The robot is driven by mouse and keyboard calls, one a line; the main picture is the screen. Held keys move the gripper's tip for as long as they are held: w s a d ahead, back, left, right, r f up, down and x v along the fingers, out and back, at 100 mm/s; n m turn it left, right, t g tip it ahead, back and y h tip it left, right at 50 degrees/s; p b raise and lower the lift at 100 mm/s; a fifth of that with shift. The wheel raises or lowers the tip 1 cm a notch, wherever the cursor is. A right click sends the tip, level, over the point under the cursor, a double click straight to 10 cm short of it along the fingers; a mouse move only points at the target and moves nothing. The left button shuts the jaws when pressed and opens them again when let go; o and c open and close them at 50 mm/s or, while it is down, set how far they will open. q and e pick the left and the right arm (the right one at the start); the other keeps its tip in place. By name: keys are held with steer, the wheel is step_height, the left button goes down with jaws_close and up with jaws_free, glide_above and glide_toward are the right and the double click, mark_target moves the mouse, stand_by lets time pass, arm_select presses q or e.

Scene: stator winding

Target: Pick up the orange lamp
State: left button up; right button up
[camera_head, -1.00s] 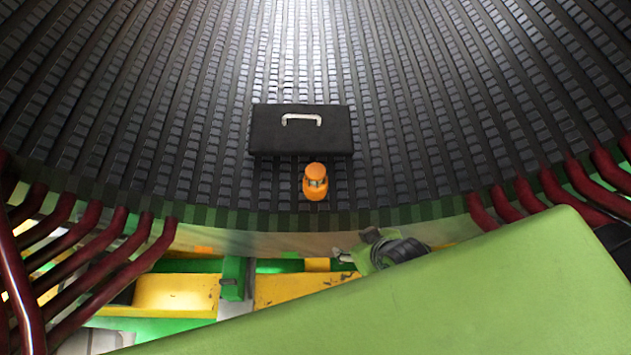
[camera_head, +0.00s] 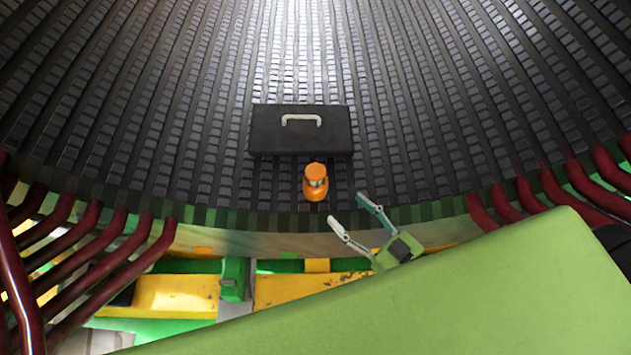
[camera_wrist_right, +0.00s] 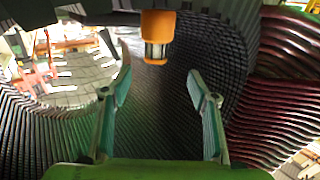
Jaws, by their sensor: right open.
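The orange lamp (camera_head: 315,188) stands on the dark ribbed surface, just in front of the black case, in the head view. In the right wrist view the orange lamp (camera_wrist_right: 158,27) shows at the top middle, beyond the fingertips. My right gripper (camera_head: 346,212) is open and empty, below and to the right of the lamp in the head view, apart from it. In the right wrist view the two fingers of my right gripper (camera_wrist_right: 160,72) are spread wide with nothing between them. My left gripper is not in view.
A black case (camera_head: 301,138) with a light handle lies right behind the lamp. Dark red curved bars stand at the left (camera_head: 110,265) and right (camera_head: 520,196). Yellow and green structure (camera_head: 175,294) lies below the ribbed surface's front edge. The ribbed surface beside the lamp is clear.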

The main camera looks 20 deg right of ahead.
mark_target(322, 183)
steer(key=x, duration=0.8)
steer(key=shift+w, duration=0.25)
steer(key=x, duration=0.3)
steer(key=p+x, duration=0.1)
steer(key=x, duration=0.1)
steer(key=shift+w+d+f, duration=0.3)
steer(key=c, duration=1.4)
